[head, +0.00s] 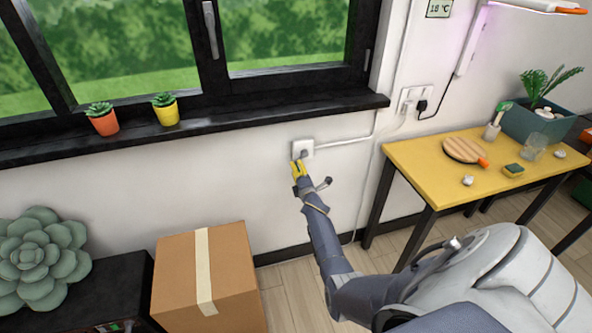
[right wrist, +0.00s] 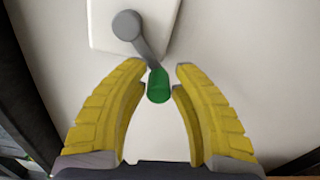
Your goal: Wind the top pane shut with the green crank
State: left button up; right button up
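The crank has a grey arm (right wrist: 143,48) on a white wall box (right wrist: 100,20) and a green knob (right wrist: 159,86) at its lower end. In the head view the white box (head: 303,147) sits on the wall below the window sill; the knob cannot be made out there. My right gripper (head: 298,170) has yellow fingers and reaches up to the box. In the right wrist view its fingers (right wrist: 160,70) stand apart on either side of the knob, with gaps showing. The window (head: 280,40) shows only its lower part; the top pane is not visible. My left gripper is out of view.
Two potted succulents, one orange-potted (head: 105,123) and one yellow-potted (head: 166,112), stand on the black sill (head: 250,115). A cardboard box (head: 235,275) is on the floor at lower left. A yellow table (head: 420,175) stands at right. The wall around the crank is clear.

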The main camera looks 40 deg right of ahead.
jog(key=o, duration=0.4)
jog(key=shift+a, duration=0.15)
jog(key=shift+v, duration=5.95)
